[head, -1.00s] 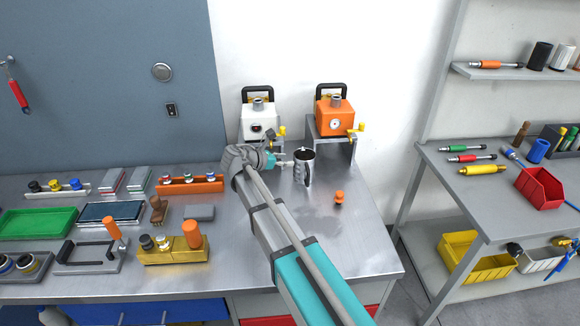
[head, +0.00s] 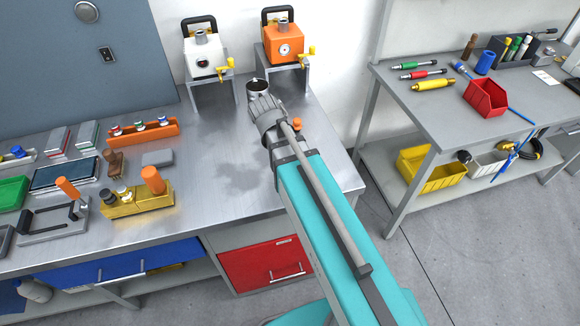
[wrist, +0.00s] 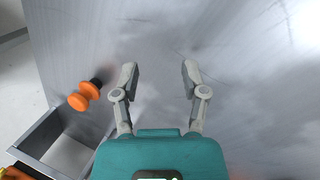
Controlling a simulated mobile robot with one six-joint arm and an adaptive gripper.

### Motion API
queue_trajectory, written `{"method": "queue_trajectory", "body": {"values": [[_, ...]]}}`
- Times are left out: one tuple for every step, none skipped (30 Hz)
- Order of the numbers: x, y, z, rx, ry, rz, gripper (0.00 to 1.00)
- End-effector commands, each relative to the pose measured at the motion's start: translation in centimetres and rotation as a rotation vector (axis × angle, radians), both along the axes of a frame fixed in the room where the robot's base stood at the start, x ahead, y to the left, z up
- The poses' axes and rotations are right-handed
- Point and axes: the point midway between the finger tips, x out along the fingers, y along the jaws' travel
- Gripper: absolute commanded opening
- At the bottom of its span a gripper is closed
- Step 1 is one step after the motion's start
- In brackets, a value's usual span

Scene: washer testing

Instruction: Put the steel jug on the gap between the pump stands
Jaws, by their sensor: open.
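The steel jug (head: 257,86) stands upright on the bench, partly hidden behind my wrist in the head view. It is near the front of the gap between the white pump's stand (head: 212,92) and the orange pump's stand (head: 290,73), close to the latter's left leg. I cannot tell how far into the gap it is. My gripper's fingers are hidden behind my arm in the head view. In the wrist view my gripper (wrist: 158,78) is open and empty above bare metal. The jug is not in the wrist view.
A small orange knob (head: 297,124) stands on the bench right of my wrist; it also shows left of the fingers in the wrist view (wrist: 83,96). The white pump (head: 202,57) and orange pump (head: 284,47) stand on their stands.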

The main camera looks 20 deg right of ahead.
Motion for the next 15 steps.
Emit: {"method": "queue_trajectory", "body": {"values": [[-1.8,-0.3,-0.3,0.056,-0.011,-0.089,0.57],[-2.4,-0.3,-0.4,0.088,-0.016,-0.142,0.57],[-3.2,-0.3,-0.6,0.128,-0.021,-0.207,0.57],[-3.7,-0.2,-0.6,0.157,-0.024,-0.254,0.57],[-4.2,-0.2,-0.7,0.181,-0.026,-0.296,0.57],[-4.8,-0.1,-0.8,0.212,-0.028,-0.347,0.57],[-5.2,-0.1,-0.8,0.231,-0.028,-0.383,0.57],[-5.5,0.0,-0.9,0.25,-0.028,-0.414,0.57],[-5.8,0.1,-0.9,0.269,-0.027,-0.448,0.57],[-6.0,0.2,-0.9,0.281,-0.027,-0.471,0.57],[-6.2,0.2,-0.9,0.291,-0.026,-0.488,0.57],[-6.4,0.3,-0.9,0.302,-0.025,-0.508,0.57],[-6.4,0.3,-0.9,0.307,-0.025,-0.517,0.57],[-6.5,0.3,-0.9,0.31,-0.025,-0.524,0.57],[-6.5,0.3,-0.9,0.313,-0.025,-0.53,0.57]]}}
